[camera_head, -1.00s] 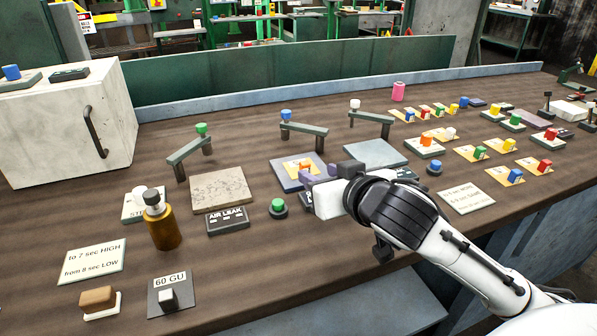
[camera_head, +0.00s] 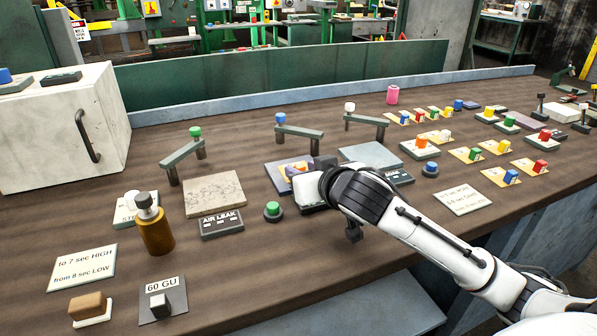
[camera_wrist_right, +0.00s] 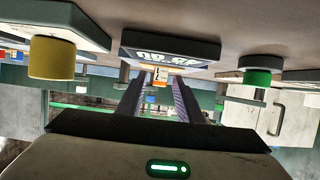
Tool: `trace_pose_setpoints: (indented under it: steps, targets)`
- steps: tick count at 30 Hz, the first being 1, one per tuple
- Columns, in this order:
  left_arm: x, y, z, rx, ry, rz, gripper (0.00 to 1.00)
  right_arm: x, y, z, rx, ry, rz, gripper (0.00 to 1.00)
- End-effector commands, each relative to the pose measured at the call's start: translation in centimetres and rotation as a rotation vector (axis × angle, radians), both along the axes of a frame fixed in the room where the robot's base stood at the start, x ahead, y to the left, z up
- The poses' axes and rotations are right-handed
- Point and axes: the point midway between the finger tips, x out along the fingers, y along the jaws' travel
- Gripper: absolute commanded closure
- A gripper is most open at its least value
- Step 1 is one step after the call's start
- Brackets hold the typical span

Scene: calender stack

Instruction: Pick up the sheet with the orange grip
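The sheet (camera_head: 276,177) with the orange grip (camera_head: 298,169) lies on the table near the middle, dark blue-grey with a yellow patch. My right gripper (camera_head: 311,166) is low at its near right side and hides part of it. In the right wrist view, the fingers (camera_wrist_right: 158,98) are apart with a clear gap, and a small orange piece (camera_wrist_right: 160,76) shows between them, beyond the tips. No contact with the grip is visible. My left gripper is not in view.
A dark label plate (camera_wrist_right: 170,50) and a green button (camera_wrist_right: 258,78) are close to the right gripper. The green button (camera_head: 272,210) also shows in the head view. A speckled slab (camera_head: 214,193) and pale plate (camera_head: 370,155) flank the sheet. A blue-knobbed lever (camera_head: 300,131) stands behind.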

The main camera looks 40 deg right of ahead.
Motion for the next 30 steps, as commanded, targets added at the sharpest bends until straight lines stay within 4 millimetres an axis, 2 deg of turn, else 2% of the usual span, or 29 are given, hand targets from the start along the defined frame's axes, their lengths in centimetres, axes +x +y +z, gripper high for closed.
trace_pose_setpoints:
  steps: [1, 5, 6, 14, 17, 24, 30]
  targets:
    - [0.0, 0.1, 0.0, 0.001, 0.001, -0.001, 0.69, 0.0, 0.0, 0.0, 0.0, 0.0, 0.0, 0.76]
    - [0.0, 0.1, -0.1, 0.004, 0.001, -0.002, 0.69, 0.0, 0.0, 0.0, 0.0, 0.0, 0.0, 0.98]
    - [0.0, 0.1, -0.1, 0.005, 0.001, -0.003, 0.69, 0.0, 0.0, 0.0, 0.0, 0.0, 0.0, 1.0]
    - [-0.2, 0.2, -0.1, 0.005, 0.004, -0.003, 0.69, 0.0, 0.0, 0.3, 0.001, -0.001, 0.0, 1.0]
    - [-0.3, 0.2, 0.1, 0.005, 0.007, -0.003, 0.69, 0.0, 0.0, 1.4, 0.002, -0.005, 0.0, 1.0]
    - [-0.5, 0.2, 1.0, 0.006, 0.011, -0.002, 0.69, 0.1, 0.0, 6.3, 0.001, -0.008, 0.0, 1.0]
    - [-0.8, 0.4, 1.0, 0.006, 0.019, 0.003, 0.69, 0.0, 0.3, 9.3, 0.003, -0.004, 0.004, 1.0]
